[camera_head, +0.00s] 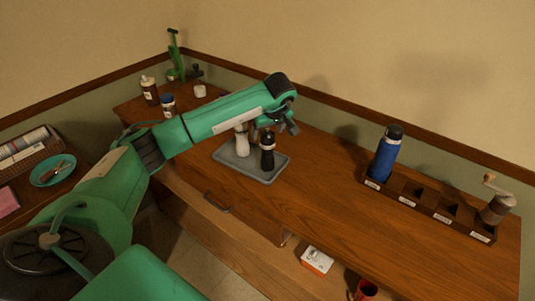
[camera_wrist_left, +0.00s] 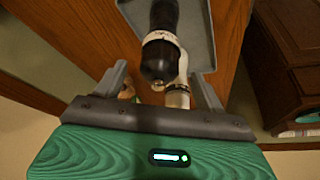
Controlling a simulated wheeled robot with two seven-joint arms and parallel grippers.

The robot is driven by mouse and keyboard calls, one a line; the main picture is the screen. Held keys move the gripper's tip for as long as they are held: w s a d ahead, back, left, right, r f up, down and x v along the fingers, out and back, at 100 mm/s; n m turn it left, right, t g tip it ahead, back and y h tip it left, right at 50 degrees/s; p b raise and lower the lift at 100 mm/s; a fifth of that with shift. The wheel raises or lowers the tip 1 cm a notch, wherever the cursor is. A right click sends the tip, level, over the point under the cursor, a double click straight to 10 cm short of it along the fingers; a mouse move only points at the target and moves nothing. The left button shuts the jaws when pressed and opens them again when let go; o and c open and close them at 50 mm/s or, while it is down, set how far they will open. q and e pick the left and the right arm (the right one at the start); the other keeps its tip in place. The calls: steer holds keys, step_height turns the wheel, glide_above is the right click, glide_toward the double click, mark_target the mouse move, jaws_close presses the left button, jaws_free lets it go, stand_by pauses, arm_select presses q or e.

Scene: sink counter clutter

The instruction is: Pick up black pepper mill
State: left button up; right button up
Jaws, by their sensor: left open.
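The black pepper mill (camera_head: 267,157) stands upright on a grey tray (camera_head: 225,157) on the wooden counter. A white mill (camera_head: 242,145) stands beside it on the tray, to its left in the head view. My left gripper (camera_head: 283,126) is over the tray, close to the top of the black mill. In the left wrist view the open gripper (camera_wrist_left: 160,88) faces the black mill (camera_wrist_left: 162,22), whose top end points at the space between the fingers. The white mill (camera_wrist_left: 177,97) shows beyond it, partly hidden. I see nothing held. My right gripper is not in view.
A blue bottle (camera_head: 386,157) and a mill with a crank (camera_head: 496,210) stand in a dark divided rack (camera_head: 407,200) at the right. Bottles (camera_head: 150,91) stand at the counter's far left. The counter between tray and rack is clear.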

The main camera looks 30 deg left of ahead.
mark_target(267, 154)
arm_select(q)
steer(key=x, duration=0.1)
steer(key=p+x, duration=0.2)
steer(key=x, duration=0.1)
steer(key=shift+s+d+f, duration=0.1)
steer(key=shift+d+f, duration=0.05)
steer(key=shift+d, duration=0.15)
steer(key=shift+a+f, duration=0.15)
steer(key=shift+f, duration=0.35)
steer(key=c, duration=1.4)
steer(key=shift+c, duration=0.7)
steer(key=shift+r, duration=0.15)
